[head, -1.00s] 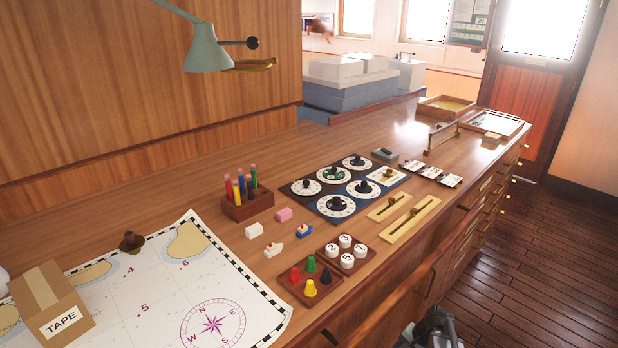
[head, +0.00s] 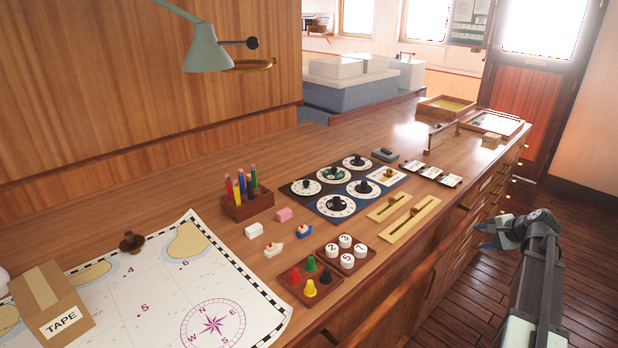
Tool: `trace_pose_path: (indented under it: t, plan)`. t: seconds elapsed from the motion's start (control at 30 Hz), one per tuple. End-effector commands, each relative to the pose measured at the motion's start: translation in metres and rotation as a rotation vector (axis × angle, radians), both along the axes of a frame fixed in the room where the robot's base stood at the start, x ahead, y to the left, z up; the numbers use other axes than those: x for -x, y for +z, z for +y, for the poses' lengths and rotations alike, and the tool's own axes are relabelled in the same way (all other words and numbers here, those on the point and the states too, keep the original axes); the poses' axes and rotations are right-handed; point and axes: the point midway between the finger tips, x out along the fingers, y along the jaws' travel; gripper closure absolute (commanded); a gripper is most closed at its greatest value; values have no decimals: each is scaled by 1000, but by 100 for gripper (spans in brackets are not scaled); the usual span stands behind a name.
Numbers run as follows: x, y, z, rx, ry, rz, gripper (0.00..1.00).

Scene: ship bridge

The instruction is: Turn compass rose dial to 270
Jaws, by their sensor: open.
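A dark panel (head: 318,196) on the desk carries several round white dials with black knobs. They include a front dial (head: 336,215), a right dial (head: 363,196), a left dial (head: 297,190) and a back dial (head: 348,161). A middle dial (head: 327,178) has a dark green centre. The markings are too small to tell which dial bears the compass rose or where any pointer stands. My gripper (head: 482,236) is open and empty at the right, beyond the desk's front edge and well apart from the dials.
Brass slider plates (head: 425,218) lie right of the dials. Numbered white knobs (head: 346,240) and a tray of coloured pegs (head: 296,290) sit in front. A pencil block (head: 248,208) stands left. The chart (head: 150,270) shows a printed compass rose. Air above the dials is clear.

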Motion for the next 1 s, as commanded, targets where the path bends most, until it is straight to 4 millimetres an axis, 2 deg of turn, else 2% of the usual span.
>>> trace_pose_path:
  t: [0.03,0.17,0.27,0.37,0.57,0.8,1.0]
  plan:
    - [-5,17,-2,-7,-6,-9,49]
    - [-17,53,5,-37,-19,-8,49]
    - [-32,79,23,-68,-21,13,49]
    - [-52,100,52,-112,-21,62,49]
    - [-95,126,124,-188,-32,191,49]
    - [-141,150,226,-257,-74,377,49]
    - [-169,173,318,-281,-134,527,49]
